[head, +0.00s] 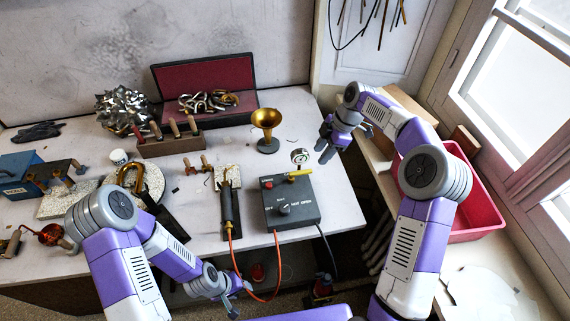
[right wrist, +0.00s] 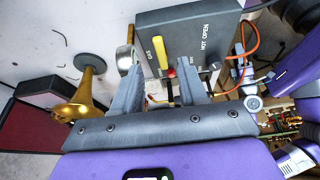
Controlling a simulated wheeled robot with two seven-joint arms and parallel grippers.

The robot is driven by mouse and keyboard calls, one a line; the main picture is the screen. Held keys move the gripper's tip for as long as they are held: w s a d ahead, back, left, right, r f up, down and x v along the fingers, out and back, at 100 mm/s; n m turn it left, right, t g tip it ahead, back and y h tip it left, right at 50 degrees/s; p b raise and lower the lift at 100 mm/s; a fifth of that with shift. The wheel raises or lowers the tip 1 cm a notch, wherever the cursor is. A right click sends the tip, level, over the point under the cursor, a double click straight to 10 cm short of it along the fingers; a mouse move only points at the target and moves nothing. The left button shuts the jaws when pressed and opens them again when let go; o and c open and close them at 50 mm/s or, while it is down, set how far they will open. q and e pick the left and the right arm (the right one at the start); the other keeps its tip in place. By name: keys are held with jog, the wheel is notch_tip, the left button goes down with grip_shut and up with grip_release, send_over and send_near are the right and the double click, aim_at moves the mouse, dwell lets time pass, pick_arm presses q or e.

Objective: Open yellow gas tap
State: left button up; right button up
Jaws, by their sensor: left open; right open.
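The yellow gas tap (head: 300,174) is a short bar at the back edge of the dark grey control box (head: 304,213), lying roughly along that edge. It also shows in the right wrist view (right wrist: 159,52), beyond and between my right fingertips. My right gripper (head: 323,150) is open and empty, behind and to the right of the tap, apart from it. Its two fingers (right wrist: 157,88) point toward the box in the right wrist view. My left gripper (head: 240,287) is open and empty, low at the front of the bench.
A round gauge (head: 300,156) stands just behind the tap. A red knob (head: 267,184) and a dial (head: 285,210) are on the box. A brass horn bell (head: 266,120) stands behind. An orange hose (head: 245,297) and torch (head: 229,205) lie left. A red bin (head: 470,205) is right.

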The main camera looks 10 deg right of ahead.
aim_at(307, 170)
jog(key=x, duration=0.5)
jog(key=b+x, duration=0.1)
jog(key=x, duration=0.1)
jog(key=shift+a+f, duration=0.2)
jog(key=shift+a, duration=0.2)
grip_shut()
